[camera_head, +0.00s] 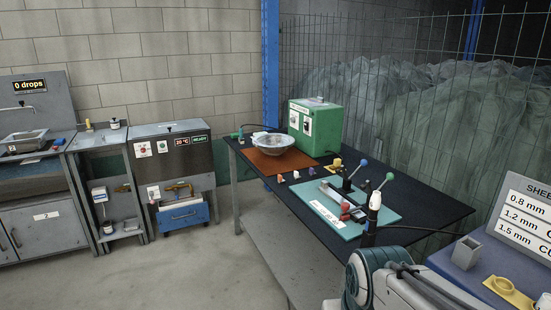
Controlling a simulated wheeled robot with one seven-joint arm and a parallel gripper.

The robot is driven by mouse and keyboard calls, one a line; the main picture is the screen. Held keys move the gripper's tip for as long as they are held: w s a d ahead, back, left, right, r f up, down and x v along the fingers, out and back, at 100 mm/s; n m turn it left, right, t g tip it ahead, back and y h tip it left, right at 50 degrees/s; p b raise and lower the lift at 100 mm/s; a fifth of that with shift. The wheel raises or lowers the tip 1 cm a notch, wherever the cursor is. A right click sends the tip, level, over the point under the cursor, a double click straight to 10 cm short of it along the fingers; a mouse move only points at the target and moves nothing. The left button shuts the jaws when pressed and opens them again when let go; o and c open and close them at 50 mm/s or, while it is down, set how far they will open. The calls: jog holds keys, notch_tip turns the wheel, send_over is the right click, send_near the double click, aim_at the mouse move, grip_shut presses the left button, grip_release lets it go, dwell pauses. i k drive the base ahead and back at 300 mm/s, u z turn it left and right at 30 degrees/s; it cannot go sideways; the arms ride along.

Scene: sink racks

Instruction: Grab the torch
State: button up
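The dark table (420,212) holds a teal mat (383,214) with a lever device, a brown mat (262,163) with a clear bowl (273,142), and a green box (316,126). A wire fence (420,95) stands behind. Open floor (190,265) lies to the left.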

aim_at(368, 236)
jog(key=u, duration=0.2)
jog(key=i, duration=1.05)
jog(key=z, duration=1.55)
